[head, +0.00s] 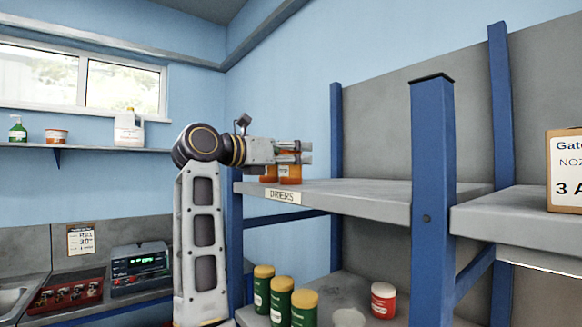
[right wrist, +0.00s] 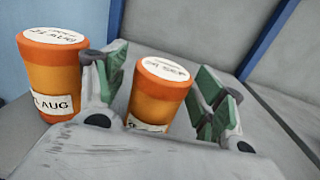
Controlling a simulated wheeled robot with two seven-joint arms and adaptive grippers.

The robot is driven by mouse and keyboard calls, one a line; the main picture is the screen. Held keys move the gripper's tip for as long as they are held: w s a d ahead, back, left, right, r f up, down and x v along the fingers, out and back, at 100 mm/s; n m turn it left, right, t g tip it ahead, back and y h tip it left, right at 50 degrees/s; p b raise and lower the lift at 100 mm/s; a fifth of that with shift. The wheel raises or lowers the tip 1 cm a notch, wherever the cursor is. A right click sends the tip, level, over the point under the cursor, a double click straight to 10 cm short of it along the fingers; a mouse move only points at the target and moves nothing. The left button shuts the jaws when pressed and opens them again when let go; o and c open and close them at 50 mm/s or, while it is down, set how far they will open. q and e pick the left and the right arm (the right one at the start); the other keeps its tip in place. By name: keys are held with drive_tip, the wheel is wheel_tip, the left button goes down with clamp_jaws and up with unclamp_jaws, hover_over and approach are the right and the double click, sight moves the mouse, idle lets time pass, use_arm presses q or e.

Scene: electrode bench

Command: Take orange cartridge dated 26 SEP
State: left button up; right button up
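Two orange cartridges stand upright on the grey shelf. The left cartridge (right wrist: 50,80) has a label ending in AUG; its day number is hard to read. The other cartridge (right wrist: 158,95) stands between the spread fingers of my right gripper (right wrist: 160,92), with a gap showing on its right side; its lid and side labels are too blurred to read. In the head view, my right gripper (head: 305,152) is at the shelf's left end, with the cartridges (head: 289,174) partly hidden behind and below it. I see no readable 26 SEP label. My left gripper is out of view.
The shelf (head: 350,199) carries a DRIERS tag and has a blue post (head: 432,180) at its front. Green jars with yellow lids (head: 281,300) and a red jar (head: 383,300) stand on the lower shelf. A box (head: 565,170) stands on the right shelf. The middle shelf is clear.

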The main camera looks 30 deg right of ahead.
drive_tip(key=c, duration=1.1)
drive_tip(key=shift+o, duration=0.2)
drive_tip(key=shift+r, duration=0.1)
drive_tip(key=shift+r, duration=1.35)
use_arm(q)
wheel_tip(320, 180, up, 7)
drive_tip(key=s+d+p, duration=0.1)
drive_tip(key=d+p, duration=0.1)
drive_tip(key=p, duration=0.5)
use_arm(e)
wheel_tip(320, 180, up, 25)
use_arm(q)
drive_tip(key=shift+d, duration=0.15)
